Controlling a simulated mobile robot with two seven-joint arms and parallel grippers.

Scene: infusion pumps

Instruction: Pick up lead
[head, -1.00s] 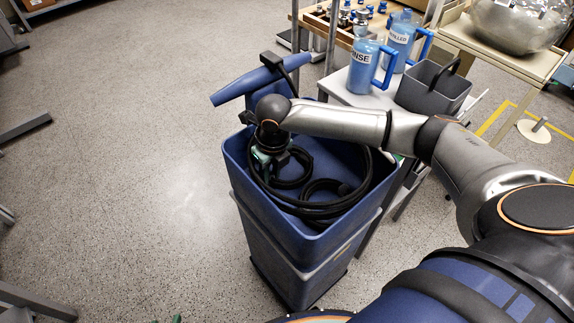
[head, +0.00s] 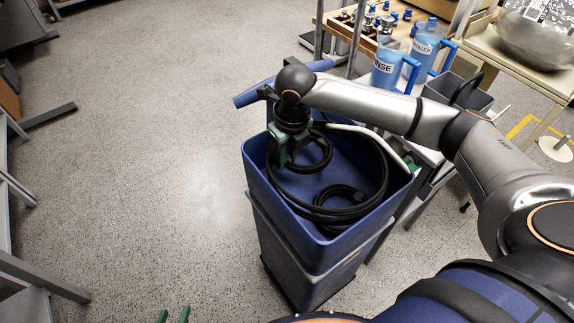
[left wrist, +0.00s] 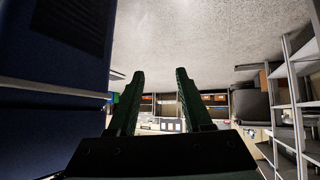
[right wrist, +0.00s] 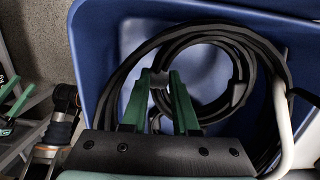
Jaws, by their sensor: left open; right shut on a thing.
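The lead is a thick black cable coiled inside a blue bin (head: 262,190); its outer loops (head: 388,180) lie against the bin's walls. My right gripper (head: 285,158) reaches into the bin's far left part and is shut on part of the lead. In the right wrist view the green fingers (right wrist: 160,84) close on the lead, with the coil (right wrist: 262,75) around and behind them. The exact grip spot is partly hidden by the fingers. My left gripper (head: 174,314) shows only its green tips at the bottom edge; it is open and empty in the left wrist view (left wrist: 160,75).
A pale bar (head: 362,130) runs along the bin's far right rim, and a blue handle (head: 262,92) stands behind. To the right, a table holds blue jugs (head: 390,66) and a dark grey container (head: 455,92). The floor to the left (head: 165,150) is clear.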

